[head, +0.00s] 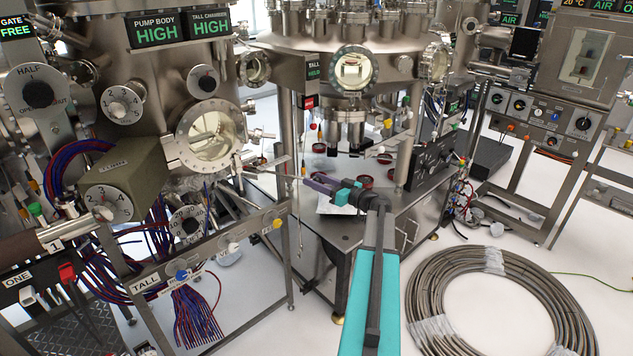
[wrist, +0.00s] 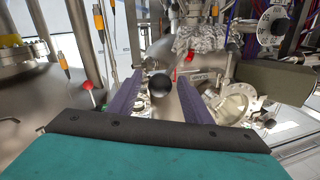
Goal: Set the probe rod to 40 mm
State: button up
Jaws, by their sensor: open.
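My gripper (head: 308,182) reaches out left of the central chamber in the head view, its purple fingers pointing left. I see gaps between the knob and both fingers. A thin metal bar (head: 264,166) lies just left of the fingertips in the head view; I cannot tell whether it is the same rod. No millimetre scale is readable.
The left chamber has a round window (head: 212,135) and a green-grey box with a dial (head: 108,200). Thin cables with orange plugs (wrist: 100,22) hang near the fingers. A metal table (head: 345,230) lies below the gripper. A coiled hose (head: 490,300) lies on the floor at right.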

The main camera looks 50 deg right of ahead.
grip_shut()
jog(key=shift+w, duration=0.1)
jog(key=w+b, duration=0.1)
jog(key=w+a+b, duration=0.1)
jog(key=b, duration=0.1)
jog(key=shift+w+f, duration=0.1)
jog(key=shift+f, duration=0.1)
jog(key=shift+w+a+r+b, duration=0.25)
jog(key=shift+w+b, duration=0.35)
jog(key=shift+b, duration=0.3)
grip_release()
jog(key=shift+a, duration=0.1)
